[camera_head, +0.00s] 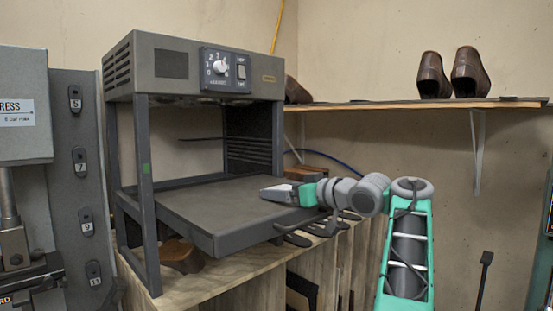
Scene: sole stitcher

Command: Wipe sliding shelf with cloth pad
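The sliding shelf (205,212) is a flat dark grey tray that sticks out of the front of the grey machine. My gripper (277,193) reaches in from the right, its pale grey end low over the right side of the shelf. It is too small to tell whether it touches the surface or whether its fingers are open or shut. I cannot make out a separate cloth pad; if one is there, the gripper may hide it.
The grey machine (180,62) has a hood with a dial, above the shelf on posts. It stands on a wooden bench (235,278). A brown shoe form (181,256) lies under the shelf. A wall shelf (400,105) holds brown shoes (470,73). Another machine (75,180) stands at left.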

